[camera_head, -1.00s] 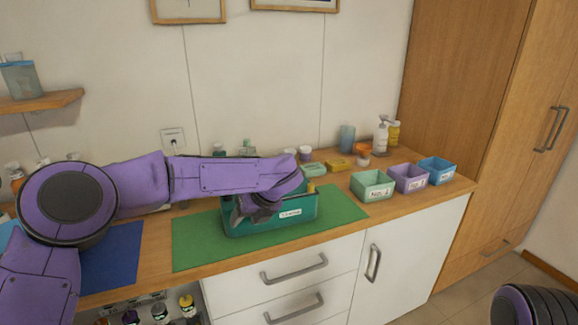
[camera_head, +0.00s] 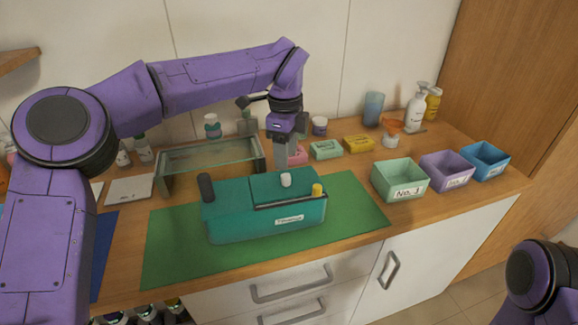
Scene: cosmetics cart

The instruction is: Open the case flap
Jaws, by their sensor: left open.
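The teal case (camera_head: 265,226) sits on the green mat (camera_head: 180,250), its white label facing front. A teal top panel (camera_head: 240,192), which looks like the flap, lies roughly flat over it, with a small white knob (camera_head: 286,180) toward the right. A dark upright cylinder (camera_head: 206,187) is at the case's left end and a yellow-topped one (camera_head: 317,190) at its right. A dark gap runs along the top front right. My left gripper (camera_head: 288,158) points down, open and empty, over or behind the case's rear edge; I cannot tell whether it touches. My right gripper is outside the picture.
A glass stand (camera_head: 210,154) is behind the case on the left. Green (camera_head: 400,181), purple (camera_head: 447,171) and blue (camera_head: 485,161) bins stand to the right. Soap boxes, bottles and a cup line the wall. The mat is bare right of the case.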

